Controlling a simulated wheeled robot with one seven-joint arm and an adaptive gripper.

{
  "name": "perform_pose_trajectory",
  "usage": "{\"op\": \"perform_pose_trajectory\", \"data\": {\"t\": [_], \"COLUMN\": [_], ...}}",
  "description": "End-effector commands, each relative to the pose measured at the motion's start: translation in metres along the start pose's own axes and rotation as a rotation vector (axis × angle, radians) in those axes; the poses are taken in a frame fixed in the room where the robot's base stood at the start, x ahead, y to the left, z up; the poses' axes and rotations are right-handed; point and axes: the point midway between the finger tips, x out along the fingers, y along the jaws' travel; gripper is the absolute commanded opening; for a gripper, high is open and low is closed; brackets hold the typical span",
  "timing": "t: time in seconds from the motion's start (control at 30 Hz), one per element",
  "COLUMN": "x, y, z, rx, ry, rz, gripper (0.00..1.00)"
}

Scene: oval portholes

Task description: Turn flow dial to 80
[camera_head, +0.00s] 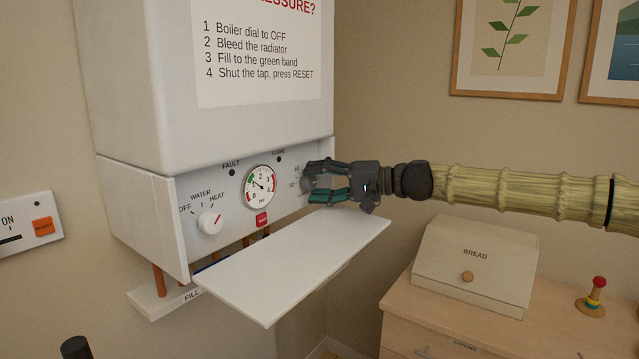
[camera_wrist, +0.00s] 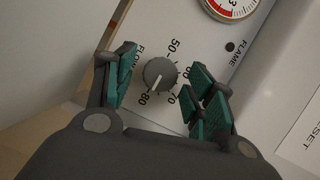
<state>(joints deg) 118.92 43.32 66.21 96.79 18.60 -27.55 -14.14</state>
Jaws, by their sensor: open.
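The flow dial (camera_wrist: 158,74) is a round dark grey knob on the boiler's white panel. Its scale runs through 50, 60, 70 and 80, and its pale pointer mark appears to aim at about 80. Gaps show between the pads and the knob in the wrist view. In the head view my gripper (camera_head: 312,182) is at the panel's right end and mostly hides the dial; the 50 and 60 marks show beside it.
A pressure gauge (camera_head: 260,186), a red reset button (camera_head: 262,219) and a white boiler dial (camera_head: 210,222) are left of my gripper. A lowered white flap (camera_head: 300,262) juts out below it. A bread box (camera_head: 475,268) stands on a wooden cabinet (camera_head: 400,320) at lower right.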

Motion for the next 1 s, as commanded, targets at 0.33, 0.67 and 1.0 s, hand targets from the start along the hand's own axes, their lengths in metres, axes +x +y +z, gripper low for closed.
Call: {"op": "perform_pose_trajectory", "data": {"t": [0.33,0.67,1.0], "x": [-0.032,-0.091,-0.12], "y": [0.0,0.0,0.001], "z": [-0.001,-0.001,0.0], "rx": [-0.001,0.0,0.001], "ry": [0.002,0.003,0.002], "rz": [0.0,0.0,0.0], "gripper": [0.54,0.54,0.54]}}
